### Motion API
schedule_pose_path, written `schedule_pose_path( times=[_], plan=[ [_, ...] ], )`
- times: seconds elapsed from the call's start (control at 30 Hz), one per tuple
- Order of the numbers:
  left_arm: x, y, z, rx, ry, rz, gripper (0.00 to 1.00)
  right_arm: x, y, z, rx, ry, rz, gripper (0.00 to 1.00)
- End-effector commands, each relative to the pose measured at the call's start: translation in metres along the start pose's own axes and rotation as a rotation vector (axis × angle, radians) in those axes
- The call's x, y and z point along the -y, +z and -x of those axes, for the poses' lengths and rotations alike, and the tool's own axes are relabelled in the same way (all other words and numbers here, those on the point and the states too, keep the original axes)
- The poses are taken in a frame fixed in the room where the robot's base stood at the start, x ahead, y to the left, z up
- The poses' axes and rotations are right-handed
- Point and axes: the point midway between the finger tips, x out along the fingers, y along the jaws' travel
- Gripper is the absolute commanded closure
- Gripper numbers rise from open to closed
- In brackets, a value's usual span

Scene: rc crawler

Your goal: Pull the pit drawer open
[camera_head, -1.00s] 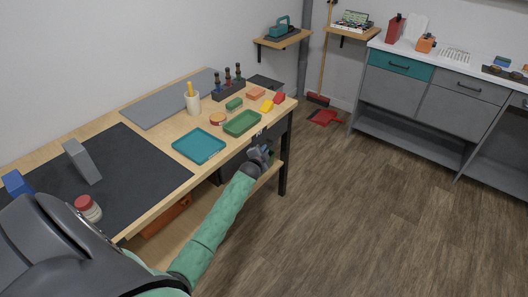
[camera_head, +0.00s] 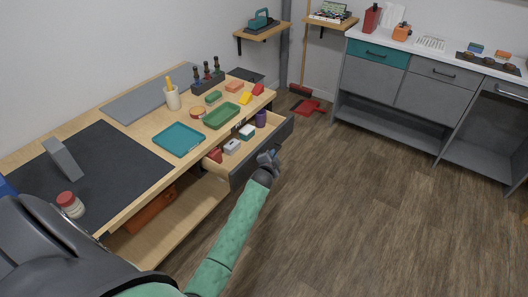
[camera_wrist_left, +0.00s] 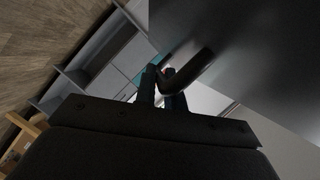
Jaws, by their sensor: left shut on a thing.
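The pit drawer (camera_head: 240,171) under the workbench stands pulled out, with its dark grey front facing the floor area. Inside it I see a red thing (camera_head: 215,155), a light grey block (camera_head: 232,146), a teal and white box (camera_head: 247,132) and a purple cylinder (camera_head: 261,119). My left gripper (camera_head: 272,158) is at the drawer front. In the left wrist view its fingers (camera_wrist_left: 163,87) are closed around the dark bar handle (camera_wrist_left: 192,70). My right gripper is not in view.
The workbench (camera_head: 145,130) carries a teal tray (camera_head: 179,139), a green tray (camera_head: 221,115), a dark mat (camera_head: 100,165) and small parts. An orange thing (camera_head: 146,211) sits on the lower shelf. Wood floor (camera_head: 350,210) is clear to the right.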

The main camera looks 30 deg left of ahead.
Motion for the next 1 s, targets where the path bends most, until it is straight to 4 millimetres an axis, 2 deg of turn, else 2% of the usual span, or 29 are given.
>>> schedule_pose_path(
  times=[0.2, 0.5, 0.7, 1.0],
  plan=[
    [-0.026, -0.031, 0.014, 0.001, 0.003, 0.002, 1.0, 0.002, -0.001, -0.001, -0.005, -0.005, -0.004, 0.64],
    [-0.052, -0.065, 0.029, 0.001, 0.002, 0.002, 1.0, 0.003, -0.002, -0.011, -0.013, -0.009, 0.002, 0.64],
    [-0.062, -0.079, 0.035, 0.002, 0.002, 0.0, 1.0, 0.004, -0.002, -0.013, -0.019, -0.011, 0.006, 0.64],
    [-0.066, -0.086, 0.038, 0.002, 0.002, -0.001, 1.0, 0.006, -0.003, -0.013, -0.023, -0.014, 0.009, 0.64]
  ],
)
